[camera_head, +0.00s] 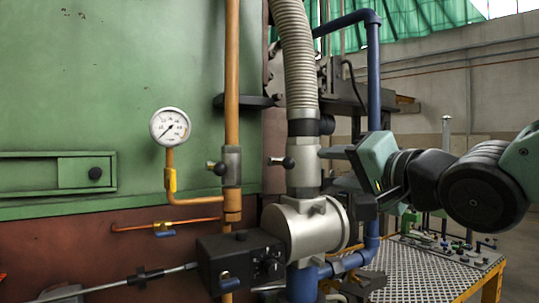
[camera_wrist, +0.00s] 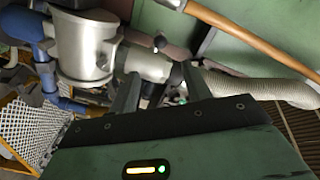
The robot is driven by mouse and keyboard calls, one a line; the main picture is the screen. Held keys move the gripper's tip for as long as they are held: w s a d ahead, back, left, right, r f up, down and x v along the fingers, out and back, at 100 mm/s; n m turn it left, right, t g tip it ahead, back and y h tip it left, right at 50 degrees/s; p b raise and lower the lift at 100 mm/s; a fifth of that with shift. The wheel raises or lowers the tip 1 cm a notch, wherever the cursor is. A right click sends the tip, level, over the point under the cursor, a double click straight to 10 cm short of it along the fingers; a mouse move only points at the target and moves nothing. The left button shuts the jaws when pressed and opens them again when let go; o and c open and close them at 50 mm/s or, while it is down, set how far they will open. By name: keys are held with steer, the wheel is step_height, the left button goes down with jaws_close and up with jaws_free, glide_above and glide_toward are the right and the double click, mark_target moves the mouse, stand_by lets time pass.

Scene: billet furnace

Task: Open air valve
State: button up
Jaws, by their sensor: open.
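A grey valve body (camera_head: 303,168) sits under the ribbed hose in the head view, with a small black-knobbed lever (camera_head: 288,162) on its left side. In the wrist view its body (camera_wrist: 145,65) lies beyond my fingers, with a small dark knob (camera_wrist: 160,43) near it. My gripper (camera_head: 347,178) is open, just right of this valve; its fingers (camera_wrist: 162,88) are apart and seem empty. I cannot tell whether they touch anything. A second valve (camera_head: 231,166) with a black-knobbed handle is on the copper pipe. No label shows which is the air valve.
A pressure gauge (camera_head: 170,127) stands left of the copper pipe (camera_head: 232,60). The ribbed hose (camera_head: 295,50) rises above the valve. A black box (camera_head: 238,262) with a blue handle and a round grey housing (camera_head: 305,228) sit below. A perforated table (camera_head: 415,270) is at lower right.

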mark_target(292, 163)
steer(key=p+x, duration=0.5)
steer(key=x, duration=1)
steer(key=shift+w+a+r+p, duration=0.15)
steer(key=shift+w+a+p, duration=0.1)
steer(key=shift+p, duration=0.1)
steer(key=shift+x, duration=0.75)
steer(key=shift+f, duration=0.2)
jaws_close()
